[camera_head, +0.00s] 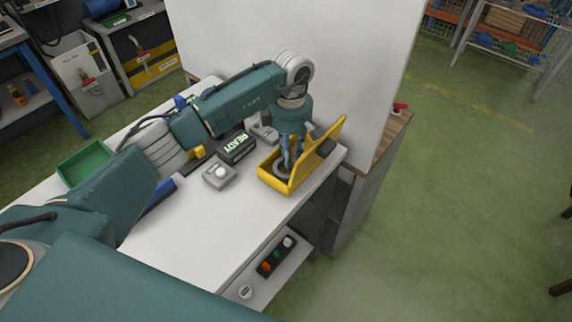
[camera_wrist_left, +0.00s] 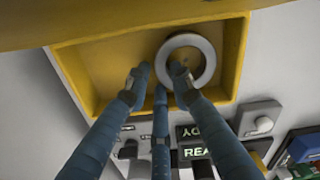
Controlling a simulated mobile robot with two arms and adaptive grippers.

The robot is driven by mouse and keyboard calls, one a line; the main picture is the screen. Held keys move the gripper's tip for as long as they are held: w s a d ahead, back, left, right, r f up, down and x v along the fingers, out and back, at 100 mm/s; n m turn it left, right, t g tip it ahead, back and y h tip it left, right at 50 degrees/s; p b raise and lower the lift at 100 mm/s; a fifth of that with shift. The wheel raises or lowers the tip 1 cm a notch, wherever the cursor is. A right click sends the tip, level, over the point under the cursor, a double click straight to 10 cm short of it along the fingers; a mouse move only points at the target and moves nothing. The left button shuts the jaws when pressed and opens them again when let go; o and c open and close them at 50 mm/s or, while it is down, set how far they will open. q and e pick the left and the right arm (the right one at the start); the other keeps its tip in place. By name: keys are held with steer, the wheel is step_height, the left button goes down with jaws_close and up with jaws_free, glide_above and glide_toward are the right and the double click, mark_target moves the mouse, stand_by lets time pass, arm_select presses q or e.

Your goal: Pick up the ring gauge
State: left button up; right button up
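The ring gauge (camera_wrist_left: 208,60), a grey metal ring, is in an open yellow box (camera_wrist_left: 110,41). In the head view the box (camera_head: 279,186) stands near the table's right edge, with its lid raised; the ring (camera_head: 279,174) shows only in part behind the fingers. My left gripper (camera_head: 288,164) points down into the box. In the left wrist view its fingers (camera_wrist_left: 160,78) are spread: one tip is over the ring's hole, the others are left of the ring. Small gaps seem to show beside the ring wall; contact is unclear. My right gripper is not in view.
A black READY display (camera_head: 237,148) and a grey button unit (camera_head: 220,174) stand left of the box. A green tray (camera_head: 84,163) lies at the table's far left. A white panel (camera_head: 300,40) rises behind. The table's front (camera_head: 190,235) is clear.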

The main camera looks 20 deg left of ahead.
arm_select(q)
steer(key=shift+f, duration=0.2)
jaws_close()
steer(key=shift+r, duration=0.15)
